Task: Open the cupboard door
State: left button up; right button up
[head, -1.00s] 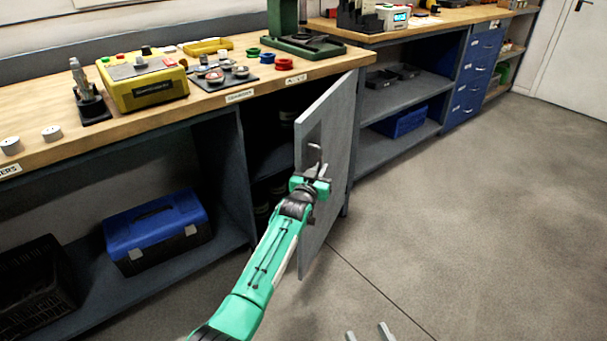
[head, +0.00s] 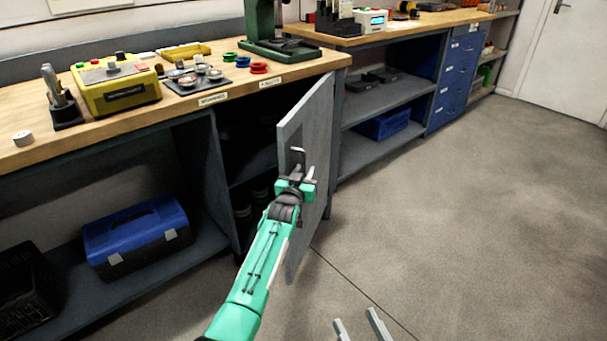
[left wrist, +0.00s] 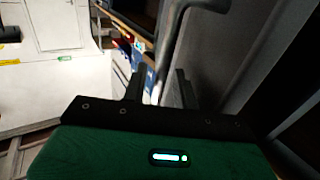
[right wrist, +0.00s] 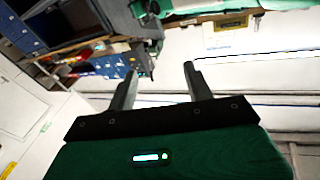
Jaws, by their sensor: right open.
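The grey cupboard door (head: 318,130) stands ajar under the near workbench, swung out into the room, with the dark cupboard inside (head: 250,160) partly visible. My left gripper (head: 298,172) is at the door's handle (head: 298,153) on its outer face.
The workbench top (head: 215,103) holds a yellow control box (head: 115,88) and small parts. A blue toolbox (head: 137,235) and a black crate (head: 25,285) sit on the lower shelf at left. Open floor (head: 470,220) lies right of the door.

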pick_arm(q)
jog(key=shift+s+f, duration=0.1)
jog(key=shift+s, duration=0.1)
jog(key=p+v, duration=0.3)
jog(key=v, duration=1)
jog(key=shift+s+p, duration=0.25)
jog(key=shift+p, duration=0.05)
pick_arm(e)
jog(key=s+d+f+g+h, duration=0.1)
jog(key=s+f+g+h, duration=0.1)
jog(key=s+f+g, duration=0.2)
jog(key=shift+f+g, duration=1.7)
jog(key=shift+f, duration=0.45)
pick_arm(q)
jog(key=shift+a, duration=0.1)
jog(key=shift+c, duration=0.2)
